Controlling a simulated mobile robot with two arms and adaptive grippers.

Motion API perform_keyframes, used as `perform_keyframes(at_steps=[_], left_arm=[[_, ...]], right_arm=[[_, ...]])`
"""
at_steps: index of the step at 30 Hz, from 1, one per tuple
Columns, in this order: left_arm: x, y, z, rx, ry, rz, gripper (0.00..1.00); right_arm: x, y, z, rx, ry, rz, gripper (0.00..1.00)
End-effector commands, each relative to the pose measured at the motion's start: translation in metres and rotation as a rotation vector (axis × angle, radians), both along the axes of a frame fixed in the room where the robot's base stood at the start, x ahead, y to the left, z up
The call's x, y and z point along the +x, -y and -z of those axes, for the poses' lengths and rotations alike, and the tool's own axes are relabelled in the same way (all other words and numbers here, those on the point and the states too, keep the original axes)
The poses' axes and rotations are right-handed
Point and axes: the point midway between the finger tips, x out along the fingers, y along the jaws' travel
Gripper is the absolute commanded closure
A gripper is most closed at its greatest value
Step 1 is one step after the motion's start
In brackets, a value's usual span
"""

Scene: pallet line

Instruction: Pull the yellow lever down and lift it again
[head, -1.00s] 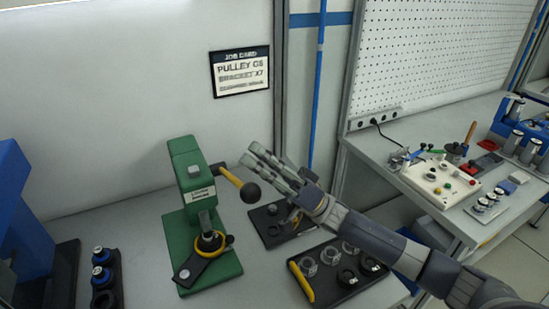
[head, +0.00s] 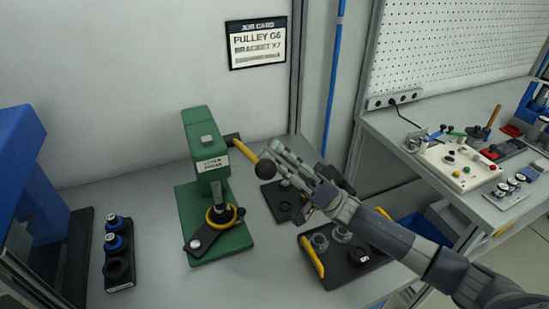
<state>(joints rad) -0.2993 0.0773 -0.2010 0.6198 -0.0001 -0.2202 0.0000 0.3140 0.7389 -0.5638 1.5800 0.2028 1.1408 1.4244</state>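The green press (head: 205,180) stands on the table at center-left. Its yellow lever (head: 243,150) slopes down to the right from the press head and ends in a black ball knob (head: 265,169). My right gripper (head: 270,152) reaches in from the right with its fingers just above and beside the knob. The fingers look spread, with nothing between them. I cannot tell whether a finger touches the knob. My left gripper is not in view.
A dark tray (head: 345,262) with rings and a yellow bar lies under my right arm. A dark plate (head: 273,196) lies behind it. A black rack (head: 118,268) and blue frame (head: 20,165) stand at left. A second bench (head: 400,160) is at right.

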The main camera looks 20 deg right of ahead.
Motion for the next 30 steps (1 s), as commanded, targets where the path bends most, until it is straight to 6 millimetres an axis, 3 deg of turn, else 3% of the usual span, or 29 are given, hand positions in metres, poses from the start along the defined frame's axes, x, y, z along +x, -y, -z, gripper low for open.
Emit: perform_keyframes(at_steps=[1,12,30], left_arm=[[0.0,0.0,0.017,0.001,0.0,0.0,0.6],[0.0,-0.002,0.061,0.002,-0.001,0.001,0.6],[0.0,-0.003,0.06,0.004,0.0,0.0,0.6]], right_arm=[[-0.002,-0.002,0.016,-0.005,0.016,-0.002,1.0],[-0.01,-0.002,0.038,-0.003,0.137,-0.001,1.0],[-0.011,-0.004,0.034,-0.004,0.152,-0.002,1.0]])
